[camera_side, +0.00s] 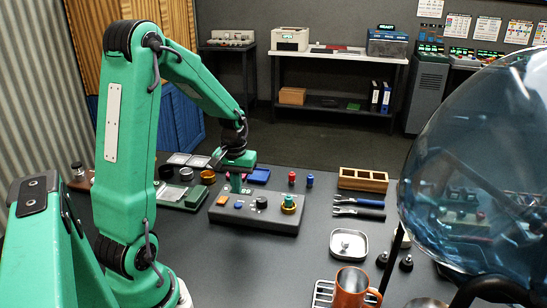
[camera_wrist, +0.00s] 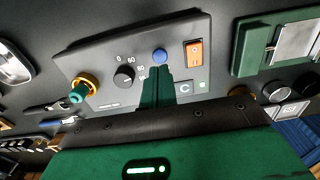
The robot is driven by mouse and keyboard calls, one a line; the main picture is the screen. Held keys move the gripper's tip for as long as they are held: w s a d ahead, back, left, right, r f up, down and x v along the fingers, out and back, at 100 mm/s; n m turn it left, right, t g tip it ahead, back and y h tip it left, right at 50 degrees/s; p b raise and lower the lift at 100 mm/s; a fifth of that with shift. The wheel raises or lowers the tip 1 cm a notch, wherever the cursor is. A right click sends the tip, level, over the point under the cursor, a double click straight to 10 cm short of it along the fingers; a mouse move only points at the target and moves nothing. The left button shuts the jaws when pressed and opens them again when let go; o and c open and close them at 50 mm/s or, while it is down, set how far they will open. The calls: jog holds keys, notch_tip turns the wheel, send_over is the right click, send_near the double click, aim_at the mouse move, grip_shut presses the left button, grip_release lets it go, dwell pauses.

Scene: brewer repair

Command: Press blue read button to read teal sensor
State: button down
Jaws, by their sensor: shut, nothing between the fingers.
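The grey control box (camera_side: 255,213) lies on the dark bench and also fills the upper middle of the wrist view (camera_wrist: 205,30). Its round blue button (camera_wrist: 160,56) sits between a black dial (camera_wrist: 124,76) and an orange rocker switch (camera_wrist: 194,54); it also shows in the side view (camera_side: 238,205). The teal sensor (camera_wrist: 78,93) sits in a gold ring at the box's other end, and also shows in the side view (camera_side: 288,201). My gripper (camera_wrist: 158,72) is shut and empty, its green fingertips right by the blue button. I cannot tell whether they touch it.
A red peg (camera_side: 291,177) and a blue peg (camera_side: 309,181) stand behind the box. Pliers (camera_side: 358,207), a metal dish (camera_side: 348,244), a wooden tray (camera_side: 363,180) and an orange mug (camera_side: 351,290) are to the right. A large glass vessel (camera_side: 480,170) stands at far right.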

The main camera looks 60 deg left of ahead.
jog(key=shift+r, duration=0.1)
notch_tip(320, 180, up, 6)
jog(key=shift+f, duration=0.1)
dwell(0.8)
jog(key=shift+d, duration=0.1)
dwell(0.9)
jog(key=s+d+r+m+t, duration=0.2)
jog(key=s+d+r+m, duration=0.1)
jog(key=d, duration=0.3)
jog(key=s+d+r+m+t, duration=0.1)
jog(key=s+d+r+m, duration=0.1)
jog(key=d, duration=0.5)
jog(key=s+d+r+m+t, duration=0.2)
jog(key=s+d+r+m, duration=0.1)
jog(key=d, duration=0.4)
jog(key=shift+s+d+r+m+t, duration=0.3)
jog(key=shift+r+m, duration=0.2)
jog(key=shift+r, duration=0.45)
